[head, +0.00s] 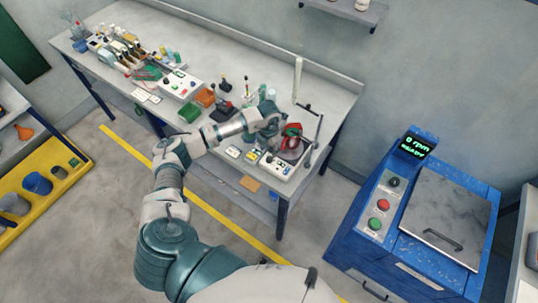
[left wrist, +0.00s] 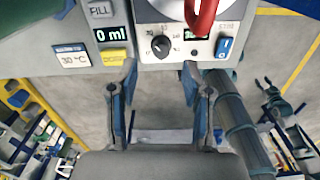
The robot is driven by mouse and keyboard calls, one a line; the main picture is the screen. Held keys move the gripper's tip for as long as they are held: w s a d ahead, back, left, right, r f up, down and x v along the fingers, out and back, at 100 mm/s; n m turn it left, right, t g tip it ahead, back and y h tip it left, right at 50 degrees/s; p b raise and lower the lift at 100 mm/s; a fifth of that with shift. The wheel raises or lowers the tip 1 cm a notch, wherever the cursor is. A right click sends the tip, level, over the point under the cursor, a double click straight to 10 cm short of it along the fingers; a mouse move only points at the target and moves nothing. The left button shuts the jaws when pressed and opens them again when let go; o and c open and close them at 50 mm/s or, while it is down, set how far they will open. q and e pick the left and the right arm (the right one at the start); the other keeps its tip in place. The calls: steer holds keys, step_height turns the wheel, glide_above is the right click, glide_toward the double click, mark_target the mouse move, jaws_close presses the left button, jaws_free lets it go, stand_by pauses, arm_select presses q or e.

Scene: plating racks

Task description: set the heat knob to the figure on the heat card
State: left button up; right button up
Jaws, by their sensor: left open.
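The heat card (left wrist: 72,57) reads 30 °C in the left wrist view, at the left on the bench front. The black heat knob (left wrist: 160,45) sits on the white front panel of the heating stirrer (left wrist: 146,14), with dial marks around it. Its exact setting is too small to read. A small green display (left wrist: 193,33) right of the knob is partly unreadable. My left gripper (left wrist: 160,76) is open and empty, its fingertips just below the knob, one to each side, apart from it. In the head view my left gripper (head: 268,122) is over the bench beside the stirrer (head: 279,168).
A blue switch (left wrist: 224,47) is right of the knob. A red part (left wrist: 203,18) hangs over the panel. The bench (head: 225,47) holds several tools; a blue centrifuge (head: 345,240) stands right.

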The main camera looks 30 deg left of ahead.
mark_target(269, 157)
arm_select(q)
step_height(269, 157, up, 6)
steer(key=shift+r, duration=0.2)
steer(key=shift+a, duration=0.1)
stand_by(0.3)
